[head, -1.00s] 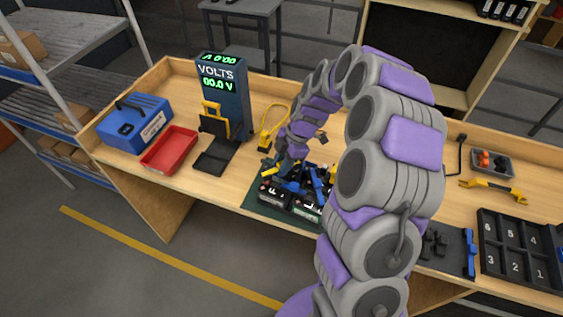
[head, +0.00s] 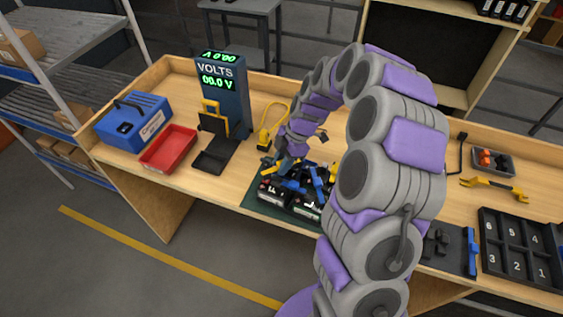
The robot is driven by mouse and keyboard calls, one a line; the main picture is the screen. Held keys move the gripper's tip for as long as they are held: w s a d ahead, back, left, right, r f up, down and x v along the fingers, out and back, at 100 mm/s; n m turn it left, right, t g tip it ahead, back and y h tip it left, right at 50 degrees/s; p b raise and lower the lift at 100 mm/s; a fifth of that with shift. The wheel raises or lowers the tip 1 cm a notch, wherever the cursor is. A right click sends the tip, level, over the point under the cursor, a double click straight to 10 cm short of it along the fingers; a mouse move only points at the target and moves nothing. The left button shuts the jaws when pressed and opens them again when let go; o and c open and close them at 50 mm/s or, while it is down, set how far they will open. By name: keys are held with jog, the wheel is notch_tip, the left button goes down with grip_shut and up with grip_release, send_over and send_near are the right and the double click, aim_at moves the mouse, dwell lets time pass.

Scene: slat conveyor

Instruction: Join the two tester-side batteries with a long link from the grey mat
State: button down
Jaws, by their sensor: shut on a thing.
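Two dark batteries with pale labelled fronts, the left one (head: 272,191) and the right one (head: 307,207), stand side by side on a green mat (head: 254,205) near the bench's front edge. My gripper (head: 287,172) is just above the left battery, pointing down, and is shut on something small. It looks like a link, but its shape is mostly hidden. Blue, black and yellow parts crowd around the battery tops, so I cannot tell what touches what. The grey mat (head: 455,262) lies at right, partly behind my arm, with several black pieces and a blue bar (head: 470,250).
The voltage tester (head: 222,95) reads 00.0 V, with a yellow-handled stand before it. A red tray (head: 168,148) and blue case (head: 134,121) are at left. A numbered black tray (head: 515,250), yellow tool (head: 492,190) and small bin (head: 491,161) are at right.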

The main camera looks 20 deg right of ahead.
jog(key=shift+f+b, duration=0.7)
jog(key=shift+f, duration=0.35)
jog(key=c, duration=0.8)
grip_release()
jog(key=shift+d+r, duration=0.1)
jog(key=shift+w+d+r, duration=0.1)
jog(key=shift+w+r, duration=0.05)
jog(key=shift+r, duration=0.05)
jog(key=p+v, duration=0.1)
jog(key=v, duration=1.5)
jog(key=shift+d+r, duration=0.15)
jog(key=shift+r, duration=0.1)
